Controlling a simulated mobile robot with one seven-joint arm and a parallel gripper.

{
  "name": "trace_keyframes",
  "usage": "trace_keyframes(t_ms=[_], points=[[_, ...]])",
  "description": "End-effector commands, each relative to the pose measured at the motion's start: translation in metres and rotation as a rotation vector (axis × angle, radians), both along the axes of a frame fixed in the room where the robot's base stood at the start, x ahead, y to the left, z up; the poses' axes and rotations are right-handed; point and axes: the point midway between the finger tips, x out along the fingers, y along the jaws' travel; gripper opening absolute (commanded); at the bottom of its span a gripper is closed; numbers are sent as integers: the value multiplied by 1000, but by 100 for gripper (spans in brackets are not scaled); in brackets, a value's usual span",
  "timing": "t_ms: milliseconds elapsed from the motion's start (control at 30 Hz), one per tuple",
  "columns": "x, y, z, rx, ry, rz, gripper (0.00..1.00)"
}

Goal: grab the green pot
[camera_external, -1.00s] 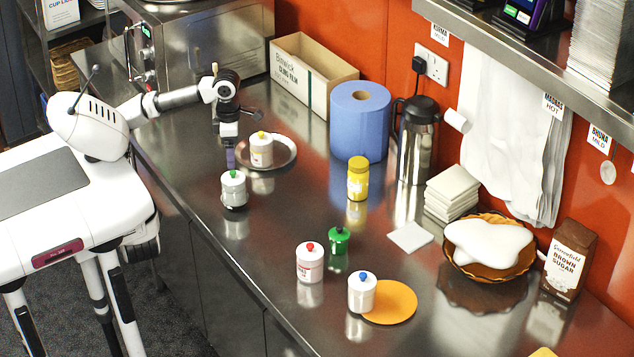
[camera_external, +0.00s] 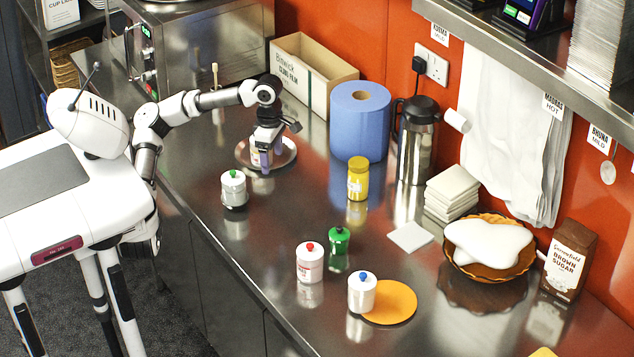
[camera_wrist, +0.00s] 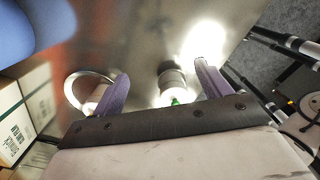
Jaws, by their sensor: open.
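A green pot (camera_external: 338,243) with a dark lid stands upright on the steel counter, near the middle of the external view. A white pot with a green knob (camera_external: 234,186) stands further left; in the wrist view a pale pot with a green knob (camera_wrist: 172,80) shows between the fingers, apart from them. My gripper (camera_external: 266,156) is open, fingers pointing down, over the metal plate (camera_external: 291,151) and well up and left of the green pot. Its purple fingers show in the wrist view (camera_wrist: 162,72).
A red-knobbed white pot (camera_external: 309,265) stands just left of the green pot. A blue-knobbed one (camera_external: 362,295) stands beside an orange disc (camera_external: 395,302). A yellow pot (camera_external: 358,180), blue roll (camera_external: 359,122) and flask (camera_external: 417,140) stand further back. Counter between plate and green pot is clear.

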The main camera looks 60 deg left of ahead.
Motion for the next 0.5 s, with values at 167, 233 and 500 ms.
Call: trace_keyframes(t_ms=[167,233,500], points=[[37,-85,-2,1,-6,-291,77],[46,-118,-4,4,-8,-399,77],[58,-211,-14,24,-10,-689,77]])
